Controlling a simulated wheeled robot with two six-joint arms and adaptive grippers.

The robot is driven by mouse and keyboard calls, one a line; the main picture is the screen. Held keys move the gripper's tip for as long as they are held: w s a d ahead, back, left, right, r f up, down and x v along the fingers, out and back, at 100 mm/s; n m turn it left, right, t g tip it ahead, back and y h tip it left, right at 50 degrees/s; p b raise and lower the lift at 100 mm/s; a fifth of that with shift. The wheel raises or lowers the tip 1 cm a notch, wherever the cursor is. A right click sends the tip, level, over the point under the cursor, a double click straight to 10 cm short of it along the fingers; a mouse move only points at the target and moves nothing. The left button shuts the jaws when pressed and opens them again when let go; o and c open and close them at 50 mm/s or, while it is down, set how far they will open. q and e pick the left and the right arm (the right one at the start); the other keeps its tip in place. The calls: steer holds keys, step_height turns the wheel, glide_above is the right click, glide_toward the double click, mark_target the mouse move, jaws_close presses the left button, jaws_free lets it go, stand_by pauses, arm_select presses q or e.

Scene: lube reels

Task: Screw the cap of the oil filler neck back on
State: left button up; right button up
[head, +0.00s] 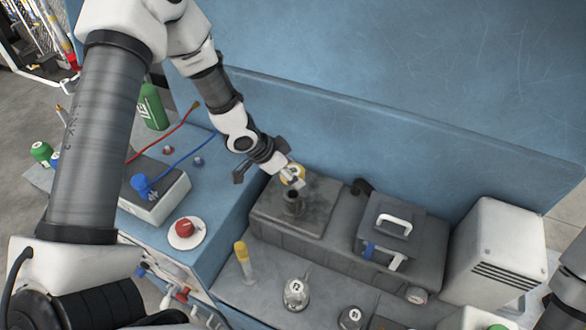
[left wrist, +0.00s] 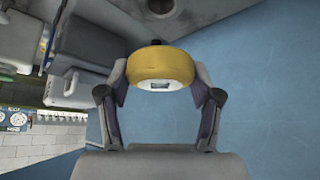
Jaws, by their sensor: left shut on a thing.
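My left gripper (head: 290,177) is shut on the yellow cap (left wrist: 160,66), with one finger on each side of it in the left wrist view. In the head view the yellow cap (head: 291,170) is partly hidden by the fingers. The dark oil filler neck (head: 293,198) stands up from the grey engine block (head: 268,219), just below and in front of the cap. The cap looks apart from the neck, held above and behind it. A dark round opening (left wrist: 162,5) shows at the top of the left wrist view. My right gripper is out of view.
A blue wall panel (head: 400,125) rises close behind the block. A dark box with a white handle (head: 392,224) and a white vented box (head: 495,250) stand to the right. A yellow-topped tube (head: 241,252) and a red knob (head: 185,227) are nearer and left.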

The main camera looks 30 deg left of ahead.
mark_target(298, 192)
arm_select(q)
steer(key=shift+w+f+b, duration=0.15)
steer(key=shift+f+b, duration=0.15)
steer(key=shift+f, duration=0.3)
steer(key=shift+d+f+b, duration=0.1)
steer(key=shift+f+b, duration=0.5)
steer(key=shift+f, duration=0.15)
steer(key=shift+f+b, duration=0.85)
steer(key=shift+f, duration=0.7)
steer(key=shift+p, duration=0.35)
steer(key=shift+f+b, duration=0.35)
steer(key=shift+f, duration=0.2)
